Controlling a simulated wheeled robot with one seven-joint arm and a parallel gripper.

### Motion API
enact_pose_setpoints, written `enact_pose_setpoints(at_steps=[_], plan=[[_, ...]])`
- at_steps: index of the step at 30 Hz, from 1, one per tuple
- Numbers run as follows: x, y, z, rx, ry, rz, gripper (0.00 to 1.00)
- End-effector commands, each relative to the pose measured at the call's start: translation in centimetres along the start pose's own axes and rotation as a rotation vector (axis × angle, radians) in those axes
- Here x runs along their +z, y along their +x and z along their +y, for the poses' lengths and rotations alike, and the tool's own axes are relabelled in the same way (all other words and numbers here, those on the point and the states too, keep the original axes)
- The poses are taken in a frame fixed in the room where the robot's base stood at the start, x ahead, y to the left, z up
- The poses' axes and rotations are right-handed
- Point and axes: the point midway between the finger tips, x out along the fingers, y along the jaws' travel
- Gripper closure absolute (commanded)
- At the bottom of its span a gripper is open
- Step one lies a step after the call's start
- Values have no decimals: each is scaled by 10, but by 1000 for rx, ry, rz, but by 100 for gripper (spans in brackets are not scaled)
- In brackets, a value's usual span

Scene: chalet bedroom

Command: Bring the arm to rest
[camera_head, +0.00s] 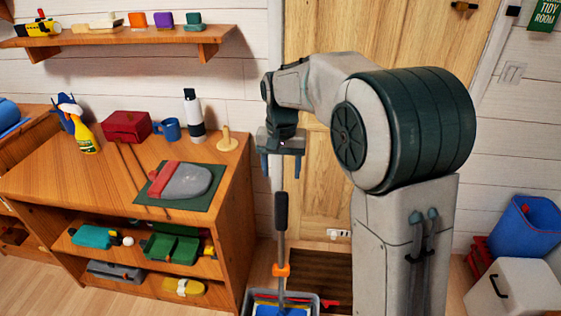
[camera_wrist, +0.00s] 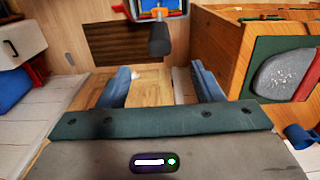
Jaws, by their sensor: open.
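My gripper (camera_head: 282,166) hangs at the end of my raised arm, to the right of the wooden cabinet (camera_head: 215,192), fingers pointing down. Its two blue fingers are apart with nothing between them; they also show spread in the wrist view (camera_wrist: 163,88). The grip also shows just beyond the fingers in the wrist view (camera_wrist: 159,41). The tool is upright and apart from the fingers.
The cabinet top holds a spray bottle (camera_head: 86,136), red box (camera_head: 127,127), blue mug (camera_head: 168,129), white bottle (camera_head: 194,115) and a green mat (camera_head: 209,200). A wall shelf (camera_head: 121,41) is above. A wooden door (camera_head: 330,195) is behind; a blue bin (camera_head: 525,232) stands right.

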Motion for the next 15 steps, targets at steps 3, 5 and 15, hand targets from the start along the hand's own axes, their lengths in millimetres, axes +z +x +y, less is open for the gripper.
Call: enact_pose_setpoints(at_steps=[3, 5, 15], plan=[[0, -3, 0, 0, 0, -1, 40], [1, -4, 1, 0, 0, 0, 40], [62, -29, 58, -23, -46, 79, 40]])
